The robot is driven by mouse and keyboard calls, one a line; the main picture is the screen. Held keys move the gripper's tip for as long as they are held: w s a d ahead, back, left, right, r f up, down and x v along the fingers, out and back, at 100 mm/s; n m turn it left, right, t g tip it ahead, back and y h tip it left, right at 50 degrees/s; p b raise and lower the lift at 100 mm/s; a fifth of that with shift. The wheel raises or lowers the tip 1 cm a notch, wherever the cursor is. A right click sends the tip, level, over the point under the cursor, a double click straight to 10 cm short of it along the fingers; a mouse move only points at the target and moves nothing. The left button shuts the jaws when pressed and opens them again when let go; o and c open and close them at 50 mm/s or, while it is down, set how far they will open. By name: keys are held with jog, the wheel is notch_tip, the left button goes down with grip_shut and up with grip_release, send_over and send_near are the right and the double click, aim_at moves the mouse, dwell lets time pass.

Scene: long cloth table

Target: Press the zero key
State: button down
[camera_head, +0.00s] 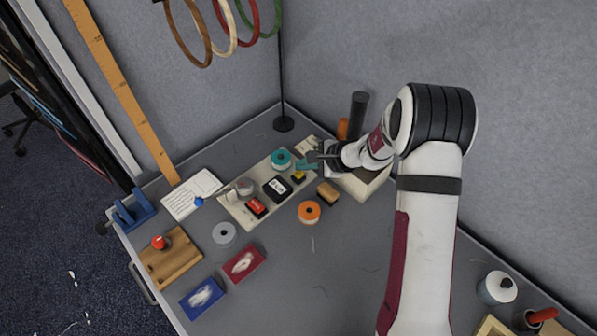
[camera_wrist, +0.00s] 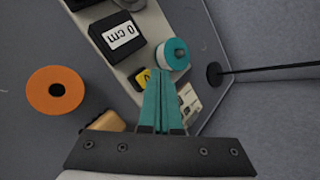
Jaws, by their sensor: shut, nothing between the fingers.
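A long pale board (camera_head: 233,213) lies on the grey table. It carries a black box (camera_head: 277,188) whose label reads "0 cm" in the wrist view (camera_wrist: 122,36). A red key (camera_head: 256,206) and a yellow key (camera_head: 298,177) sit near the box; I cannot read which is the zero key. The yellow key shows in the wrist view (camera_wrist: 142,77), partly hidden by my fingers. My gripper (camera_head: 299,165) is shut and empty, its teal fingertips (camera_wrist: 160,73) over the board's far end beside the yellow key. I cannot tell whether they touch it.
A teal spool (camera_head: 280,158) stands on the board just beyond my fingertips. An orange roll (camera_head: 309,212) and a tan block (camera_head: 327,193) lie in front of the board. A thin black stand (camera_head: 283,124) rises behind. The table's front middle is mostly clear.

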jog(key=shift+r, duration=0.1)
jog(key=shift+r, duration=2.4)
jog(key=s+a+r+n+g, duration=0.2)
jog(key=s+r+n, duration=0.2)
jog(key=s+r, duration=0.55)
jog(key=s+d+r+n+g+h, duration=0.1)
jog(key=s+d+n+h, duration=0.2)
jog(key=s, duration=1)
jog(key=s+d+n+g+h, duration=0.2)
jog(key=s+d, duration=0.3)
jog(key=s, duration=0.8)
jog(key=shift+s+d+r+n+h, duration=0.35)
jog(key=shift+n+h, duration=0.15)
